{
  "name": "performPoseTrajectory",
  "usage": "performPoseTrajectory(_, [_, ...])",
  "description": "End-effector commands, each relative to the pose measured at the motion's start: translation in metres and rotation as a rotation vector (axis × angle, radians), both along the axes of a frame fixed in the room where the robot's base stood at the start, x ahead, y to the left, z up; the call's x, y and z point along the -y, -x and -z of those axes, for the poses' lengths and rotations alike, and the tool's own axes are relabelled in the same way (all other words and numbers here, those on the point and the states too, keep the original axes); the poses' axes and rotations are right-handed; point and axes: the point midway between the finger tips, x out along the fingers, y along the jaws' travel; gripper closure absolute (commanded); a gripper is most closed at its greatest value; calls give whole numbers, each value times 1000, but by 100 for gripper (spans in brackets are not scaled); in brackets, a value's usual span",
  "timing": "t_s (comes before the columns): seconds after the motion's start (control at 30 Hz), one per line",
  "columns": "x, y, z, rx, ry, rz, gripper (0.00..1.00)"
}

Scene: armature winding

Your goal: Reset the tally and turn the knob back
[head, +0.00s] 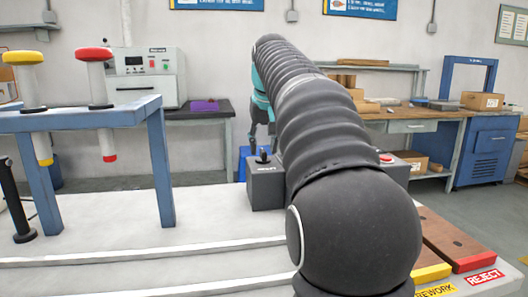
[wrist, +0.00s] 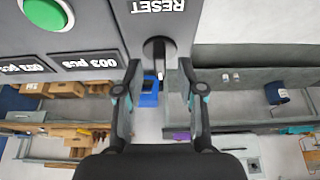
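The dark knob (wrist: 154,50) is at the top middle of the wrist view, beside the upside-down RESET label (wrist: 158,6) on a grey panel. My gripper (wrist: 159,70) is open, one finger on each side of the knob with gaps showing. Two tally displays (wrist: 90,63), both reading 003 pcs upside down, are left of the knob. In the head view the knob (head: 263,158) stands on a grey box (head: 266,188); the fingers are just above it, partly hidden by my arm.
A green button (wrist: 45,13) is at the wrist view's upper left. A red button (head: 387,157) sits right of my arm. A blue stand (head: 80,118) with yellow and red spools is at left. REWORK and REJECT labels (head: 478,283) mark the table's right front. The white tabletop centre (head: 215,215) is mostly clear.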

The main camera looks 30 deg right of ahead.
Motion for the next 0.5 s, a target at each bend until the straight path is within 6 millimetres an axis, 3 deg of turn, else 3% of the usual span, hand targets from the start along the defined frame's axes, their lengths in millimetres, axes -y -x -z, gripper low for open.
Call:
performPoseTrajectory(0.13, [1, -4, 10, -1, 0, 0, 61])
performPoseTrajectory(0.47, [1, -5, 12, 0, 0, 0, 61])
performPoseTrajectory(0.5, [1, -5, 12, 0, 0, 0, 71])
